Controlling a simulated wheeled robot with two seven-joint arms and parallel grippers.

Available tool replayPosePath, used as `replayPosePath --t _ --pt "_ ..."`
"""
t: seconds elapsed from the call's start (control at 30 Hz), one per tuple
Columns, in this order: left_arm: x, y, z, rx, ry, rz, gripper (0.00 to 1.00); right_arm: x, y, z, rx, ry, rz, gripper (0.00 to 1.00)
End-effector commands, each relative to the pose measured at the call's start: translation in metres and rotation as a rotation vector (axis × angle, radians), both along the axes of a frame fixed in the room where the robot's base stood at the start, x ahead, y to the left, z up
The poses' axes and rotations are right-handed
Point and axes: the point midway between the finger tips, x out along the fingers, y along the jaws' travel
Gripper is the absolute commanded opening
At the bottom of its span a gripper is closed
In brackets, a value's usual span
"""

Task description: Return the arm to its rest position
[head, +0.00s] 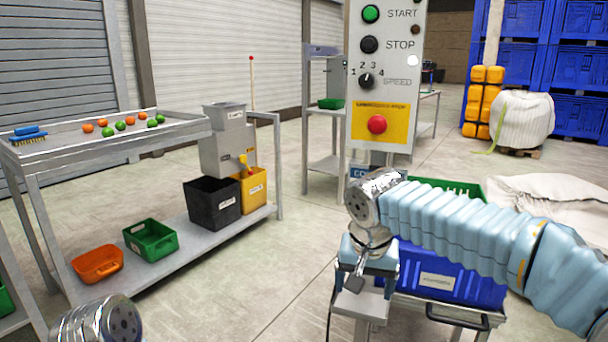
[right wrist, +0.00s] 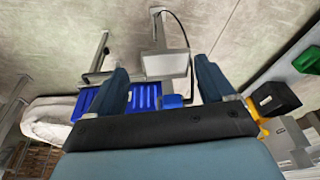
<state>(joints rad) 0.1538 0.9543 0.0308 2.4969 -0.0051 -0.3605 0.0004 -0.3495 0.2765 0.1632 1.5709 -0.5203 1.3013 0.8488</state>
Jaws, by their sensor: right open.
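My right arm (head: 470,225) comes in from the right in a light blue sleeve and ends in a silver wrist. My right gripper (head: 368,278) hangs below that wrist, in front of the lower part of the control panel. In the right wrist view its two blue fingers (right wrist: 163,85) stand wide apart with nothing held between them. A silver joint of my left arm (head: 95,322) shows at the bottom left; the left gripper itself is out of view.
The control panel (head: 360,85) has START, STOP, a speed knob and a red button. A blue crate (head: 450,280) stands below my right arm. A steel table (head: 170,128) with orange and green balls stands left. Its shelf holds a black bin (head: 212,203). Open floor lies between.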

Motion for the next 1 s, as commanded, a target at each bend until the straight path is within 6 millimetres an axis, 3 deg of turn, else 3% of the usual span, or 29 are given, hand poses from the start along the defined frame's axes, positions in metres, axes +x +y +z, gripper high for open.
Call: replayPosePath --t 0.17,0.27,0.37,0.47,0.5,0.6,0.7,0.83,1.0 --pt "0.000 0.000 0.000 0.000 0.000 0.000 0.43 0.010 0.012 -0.062 0.042 0.051 0.081 0.82" --pt "0.000 0.000 0.000 0.000 0.000 0.000 0.43 0.012 0.020 -0.109 0.082 0.085 0.134 0.82" --pt "0.000 0.000 0.000 0.000 0.000 0.000 0.43 0.008 0.027 -0.169 0.141 0.125 0.189 0.82" --pt "0.000 0.000 0.000 0.000 0.000 0.000 0.43 -0.012 0.033 -0.249 0.231 0.171 0.234 0.82" --pt "0.000 0.000 0.000 0.000 0.000 0.000 0.43 -0.025 0.034 -0.283 0.271 0.185 0.244 0.82" --pt "0.000 0.000 0.000 0.000 0.000 0.000 0.43 -0.067 0.033 -0.357 0.358 0.199 0.239 0.82" --pt "0.000 0.000 0.000 0.000 0.000 0.000 0.43 -0.116 0.026 -0.410 0.406 0.198 0.207 0.82" --pt "0.000 0.000 0.000 0.000 0.000 0.000 0.43 -0.167 0.014 -0.447 0.410 0.185 0.166 0.82" --pt "0.000 0.000 0.000 0.000 0.000 0.000 0.43 -0.194 0.005 -0.461 0.393 0.172 0.145 0.82"
